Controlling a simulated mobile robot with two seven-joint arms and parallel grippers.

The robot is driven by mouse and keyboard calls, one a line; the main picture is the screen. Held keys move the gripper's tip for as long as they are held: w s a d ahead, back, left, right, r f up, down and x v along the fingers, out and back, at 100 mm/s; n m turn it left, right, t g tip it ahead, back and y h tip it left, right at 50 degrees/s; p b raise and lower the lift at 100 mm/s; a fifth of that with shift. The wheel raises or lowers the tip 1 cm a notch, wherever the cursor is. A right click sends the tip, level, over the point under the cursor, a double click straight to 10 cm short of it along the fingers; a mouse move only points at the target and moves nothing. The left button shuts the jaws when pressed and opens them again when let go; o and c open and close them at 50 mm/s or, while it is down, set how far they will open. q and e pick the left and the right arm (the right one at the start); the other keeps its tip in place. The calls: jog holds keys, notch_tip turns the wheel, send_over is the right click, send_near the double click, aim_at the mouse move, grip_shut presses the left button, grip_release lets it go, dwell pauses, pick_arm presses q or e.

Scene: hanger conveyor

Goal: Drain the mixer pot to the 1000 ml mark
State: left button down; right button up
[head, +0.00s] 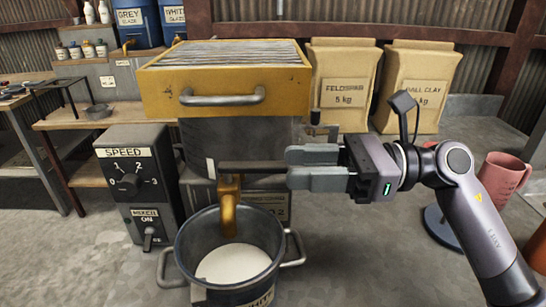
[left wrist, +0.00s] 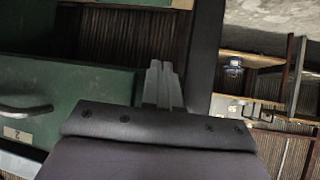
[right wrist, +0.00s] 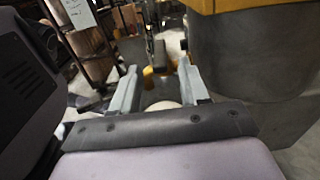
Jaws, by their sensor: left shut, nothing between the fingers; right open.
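The grey mixer pot (head: 238,140) stands at the middle of the head view, partly hidden by the yellow box above it. A brass tap (head: 229,207) comes out of its lower front. A dark lever bar (head: 252,167) runs right from above the tap. A grey bucket (head: 184,254) stands below, holding white liquid (head: 234,263); no level mark is readable. My right gripper (head: 288,168) is open at the bar's right end; contact is unclear. Its spread fingers show in the right wrist view (right wrist: 158,85). My left gripper (left wrist: 161,85) is shut and empty, outside the head view.
A yellow box (head: 225,85) with a handle sits above the pot. A control box (head: 138,185) with speed dial and mixer switch stands left. Feldspar (head: 342,85) and ball clay (head: 420,85) bags stand behind. A pink jug (head: 502,178) is at right. A green drawer (left wrist: 75,90) is near my left gripper.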

aim_at(271, 163)
jog(key=a+p, duration=0.1)
jog(key=a, duration=0.4)
jog(key=shift+c, duration=0.3)
grip_shut()
jog(key=shift+w, duration=0.1)
jog(key=shift+d, duration=0.1)
